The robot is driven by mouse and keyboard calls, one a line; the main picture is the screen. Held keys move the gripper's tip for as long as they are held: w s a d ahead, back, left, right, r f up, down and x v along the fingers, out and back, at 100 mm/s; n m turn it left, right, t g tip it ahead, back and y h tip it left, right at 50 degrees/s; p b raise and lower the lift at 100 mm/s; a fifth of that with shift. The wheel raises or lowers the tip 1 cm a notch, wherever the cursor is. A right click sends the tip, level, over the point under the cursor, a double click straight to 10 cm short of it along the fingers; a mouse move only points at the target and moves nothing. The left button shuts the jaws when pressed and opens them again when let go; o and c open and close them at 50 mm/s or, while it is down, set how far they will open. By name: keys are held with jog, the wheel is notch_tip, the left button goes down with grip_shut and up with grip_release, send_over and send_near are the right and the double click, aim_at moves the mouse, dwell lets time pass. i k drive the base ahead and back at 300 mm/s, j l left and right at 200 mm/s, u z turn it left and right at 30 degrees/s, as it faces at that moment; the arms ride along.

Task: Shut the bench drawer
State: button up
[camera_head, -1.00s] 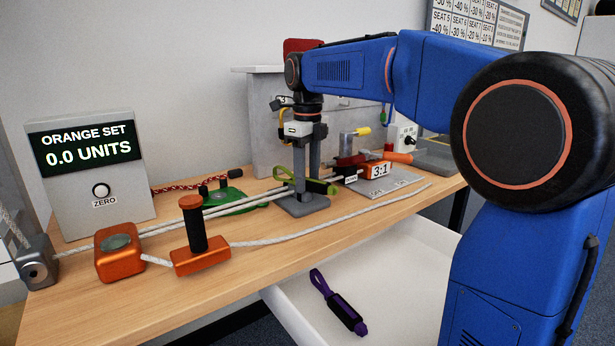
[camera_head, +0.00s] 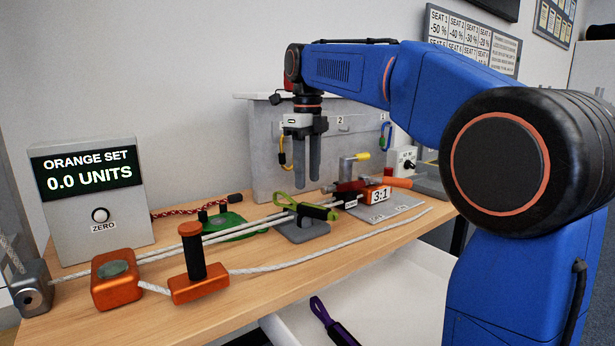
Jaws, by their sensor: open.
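The white bench drawer (camera_head: 405,290) stands pulled out below the front edge of the wooden bench (camera_head: 80,323). A purple-and-black tool with a loop (camera_head: 328,322) lies inside it, cut off by the bottom of the picture. The drawer's front and handle are not visible; the lower picture edge and my own blue arm cover that side. My gripper (camera_head: 305,180) points down above the bench, its two grey fingers apart with nothing between them. It is above and behind the green-and-black clamp, well away from the drawer.
An orange block with a black handle (camera_head: 197,270), ropes, a green-and-black clamp (camera_head: 308,210) on a grey base and a 3:1 block (camera_head: 381,195) crowd the bench top. A display box (camera_head: 92,200) stands at left. A grey panel (camera_head: 262,140) stands behind.

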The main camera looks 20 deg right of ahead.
aim_at(398, 299)
jog(key=k, duration=1)
